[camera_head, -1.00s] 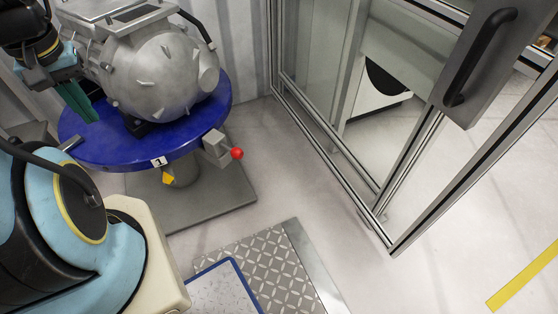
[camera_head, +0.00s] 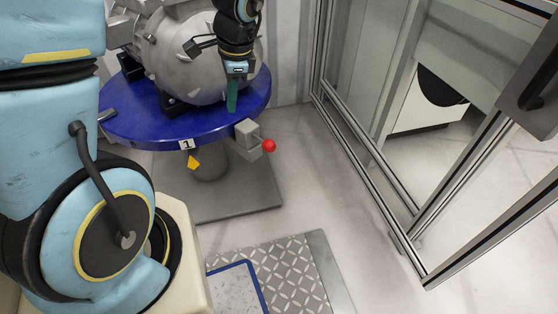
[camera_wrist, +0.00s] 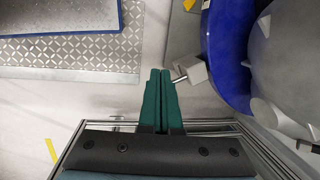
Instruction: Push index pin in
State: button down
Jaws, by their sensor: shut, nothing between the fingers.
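The index pin, with a red ball knob (camera_head: 268,146), sticks out to the right from a grey block (camera_head: 246,136) on the edge of the blue round table (camera_head: 150,135). My gripper (camera_head: 232,108) has green fingers pointing down, in front of the silver drive unit (camera_head: 178,62) and just above and left of the block in the head view. In the wrist view the fingers (camera_wrist: 159,72) are together and empty. There the block (camera_wrist: 196,72) and its metal rod (camera_wrist: 180,79) lie right of the fingertips. The red knob is hidden behind the fingers. I cannot tell whether they touch.
A glass enclosure with metal frames (camera_head: 372,150) stands to the right. A checker-plate step (camera_head: 290,265) with a blue-edged panel (camera_head: 236,290) lies on the floor in front. A yellow tag (camera_head: 193,162) hangs under the table edge. Floor right of the knob is clear.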

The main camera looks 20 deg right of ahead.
aim_at(269, 146)
jog(key=s+d+f+m+t+b, duration=0.1)
jog(key=s+d+f+m+b, duration=0.1)
jog(key=d+f+m, duration=0.3)
jog(key=s+d+f+m+t+b, duration=0.1)
jog(key=s+d+f+m+b, duration=0.2)
jog(key=d+f+m, duration=0.3)
jog(key=d+m, duration=0.1)
jog(key=d, duration=0.3)
jog(key=shift+s+d+f+m, duration=0.15)
jog(key=shift+s+f+m, duration=0.1)
jog(key=shift+f+m, duration=0.05)
jog(key=w+a+f+b, duration=0.1)
jog(key=w+a+f, duration=0.2)
jog(key=w+f, duration=0.4)
jog(key=shift+f+b, duration=0.35)
jog(key=shift+f, duration=0.8)
